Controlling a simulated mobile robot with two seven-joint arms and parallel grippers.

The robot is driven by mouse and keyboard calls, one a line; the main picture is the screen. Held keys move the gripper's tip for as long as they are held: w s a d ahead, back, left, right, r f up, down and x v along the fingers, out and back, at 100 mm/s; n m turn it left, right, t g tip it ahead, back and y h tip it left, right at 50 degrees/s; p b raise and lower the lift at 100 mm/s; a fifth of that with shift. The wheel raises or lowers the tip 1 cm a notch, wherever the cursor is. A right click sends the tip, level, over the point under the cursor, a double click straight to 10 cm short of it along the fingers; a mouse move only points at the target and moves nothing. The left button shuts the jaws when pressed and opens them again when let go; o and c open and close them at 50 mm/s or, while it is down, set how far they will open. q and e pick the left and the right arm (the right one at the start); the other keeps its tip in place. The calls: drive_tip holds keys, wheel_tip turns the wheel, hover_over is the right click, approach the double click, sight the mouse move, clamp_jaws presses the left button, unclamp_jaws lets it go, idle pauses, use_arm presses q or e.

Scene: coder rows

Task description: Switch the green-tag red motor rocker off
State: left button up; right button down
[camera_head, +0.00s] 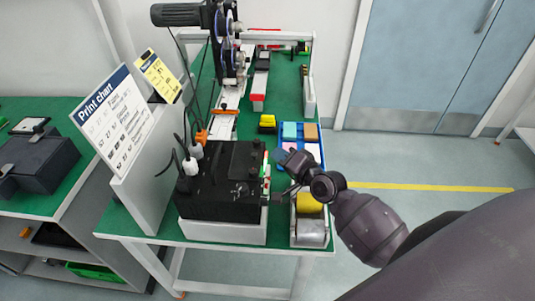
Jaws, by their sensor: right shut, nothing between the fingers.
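The black control box (222,172) sits on a white base at the front of the green table. Small green and red parts (266,171) show on its right side, seen edge-on; I cannot make out which is the green-tag red motor rocker or how it is set. My right arm comes in from the lower right and hides part of the area beside the box. My left gripper is not in view.
A blue tray (323,153) with coloured blocks and a bin with a yellow roll (309,203) stand right of the box. A white "Print chart" panel (113,118) stands left. A printing machine (228,50) is at the back.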

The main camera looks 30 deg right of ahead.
drive_tip(key=shift+w+a, duration=0.15)
drive_tip(key=shift+a, duration=0.1)
idle(0.8)
idle(0.4)
drive_tip(key=shift+s+d+f, duration=0.1)
drive_tip(key=shift+s+d, duration=0.25)
drive_tip(key=shift+d, duration=0.25)
drive_tip(key=s+d, duration=0.1)
drive_tip(key=d+b, duration=0.1)
drive_tip(key=s+d+b, duration=0.1)
drive_tip(key=d, duration=0.1)
drive_tip(key=shift+s+d+f, duration=0.1)
drive_tip(key=shift+s+f, duration=0.2)
drive_tip(key=shift+f, duration=0.1)
idle(0.5)
